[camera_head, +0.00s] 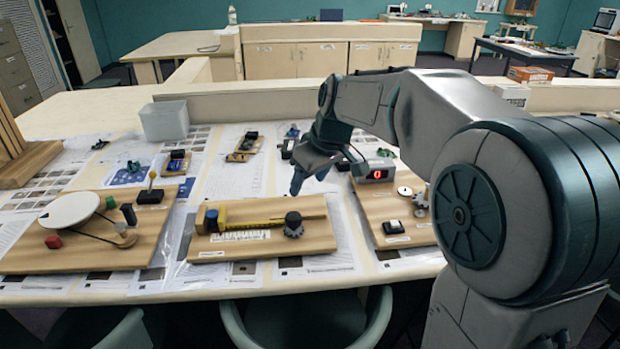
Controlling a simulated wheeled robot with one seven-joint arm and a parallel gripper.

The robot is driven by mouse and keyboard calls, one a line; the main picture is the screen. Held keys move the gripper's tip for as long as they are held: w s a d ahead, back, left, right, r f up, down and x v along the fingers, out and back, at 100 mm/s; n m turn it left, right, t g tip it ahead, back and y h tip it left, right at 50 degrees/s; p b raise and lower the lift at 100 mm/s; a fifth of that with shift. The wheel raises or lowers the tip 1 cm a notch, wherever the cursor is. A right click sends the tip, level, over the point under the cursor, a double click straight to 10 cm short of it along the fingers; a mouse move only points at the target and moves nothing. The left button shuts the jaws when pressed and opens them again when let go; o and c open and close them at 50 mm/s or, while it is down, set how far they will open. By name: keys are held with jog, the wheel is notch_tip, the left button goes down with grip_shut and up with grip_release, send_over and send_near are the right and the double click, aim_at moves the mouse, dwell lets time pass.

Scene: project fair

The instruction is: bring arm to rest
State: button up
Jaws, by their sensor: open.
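My arm reaches in from the right side of the head view, bends at its elbow and angles down over the table. My gripper (312,180) hangs above the table, over the back edge of the middle wooden board (262,249). It is open and I see nothing between its fingers. Part of it is hidden by my own wrist and is dark. The middle board carries a yellow ruler strip, a blue block and a dark knob (293,224). The gripper appears apart from these; its exact height above them is hard to tell.
A left board (90,255) holds a white disc (69,210). A right board holds a box with a red digit (376,172). A clear bin (164,121) stands behind. Papers cover the tabletop. Chairs (300,322) stand at the front edge.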

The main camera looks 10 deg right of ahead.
dwell(0.3)
jog(key=s+d+f+m+h, duration=0.1)
jog(key=s+d+f+m, duration=0.1)
jog(key=s, duration=0.6)
jog(key=s+d+f+m+h, duration=0.1)
jog(key=s+d+f+m, duration=0.2)
jog(key=s, duration=0.5)
jog(key=s+d+f+m, duration=0.2)
jog(key=s+d+f, duration=0.1)
jog(key=s, duration=0.4)
jog(key=shift+s+f+m+g+h, duration=0.25)
jog(key=shift+s+m+g+h, duration=0.15)
